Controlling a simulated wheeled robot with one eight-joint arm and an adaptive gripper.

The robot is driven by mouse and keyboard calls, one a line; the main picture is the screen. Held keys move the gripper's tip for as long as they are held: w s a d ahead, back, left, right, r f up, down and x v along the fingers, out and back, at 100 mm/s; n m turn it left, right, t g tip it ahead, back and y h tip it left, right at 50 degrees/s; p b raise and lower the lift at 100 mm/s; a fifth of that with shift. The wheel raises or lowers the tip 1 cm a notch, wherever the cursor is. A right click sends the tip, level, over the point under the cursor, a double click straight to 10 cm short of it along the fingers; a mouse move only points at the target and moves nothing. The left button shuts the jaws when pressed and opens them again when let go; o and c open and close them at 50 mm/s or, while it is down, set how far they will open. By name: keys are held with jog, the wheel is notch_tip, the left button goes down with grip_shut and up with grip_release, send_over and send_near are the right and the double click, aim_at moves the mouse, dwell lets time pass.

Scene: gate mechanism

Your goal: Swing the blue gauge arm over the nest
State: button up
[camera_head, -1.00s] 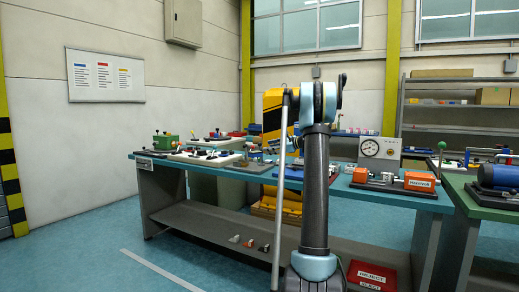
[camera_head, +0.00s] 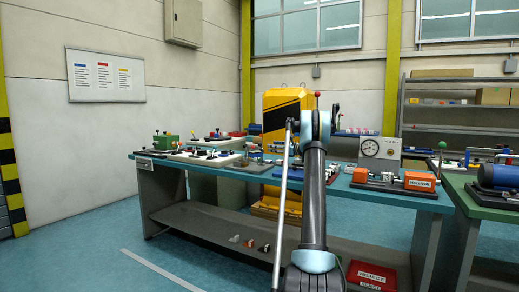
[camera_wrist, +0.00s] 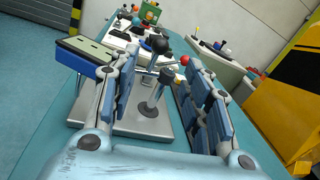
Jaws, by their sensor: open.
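My gripper (camera_wrist: 155,78) is open in the wrist view, its blue-padded fingers spread left and right. Between and beyond them is a grey base plate (camera_wrist: 128,124) with a metal post on a round black foot (camera_wrist: 149,108). Black knobs (camera_wrist: 158,45) stand above the plate, and a red ball (camera_wrist: 184,60) shows near the right finger. Nothing is visibly gripped. I cannot clearly pick out the blue gauge arm or the nest; the fingers cover part of the fixture. In the head view my own arm hides the gripper and much of this fixture.
A blue box with a greenish top (camera_wrist: 88,56) lies left of the fingers. Other fixtures stand farther along the blue bench (camera_head: 348,190). A dial gauge fixture (camera_head: 380,148) is to the right in the head view. A yellow-black machine (camera_wrist: 288,85) stands beyond the bench.

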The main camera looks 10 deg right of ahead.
aim_at(260, 145)
jog(key=x, duration=1.1)
jog(key=shift+w+a, duration=0.2)
jog(key=shift+a, duration=0.1)
jog(key=shift+d, duration=0.1)
grip_shut()
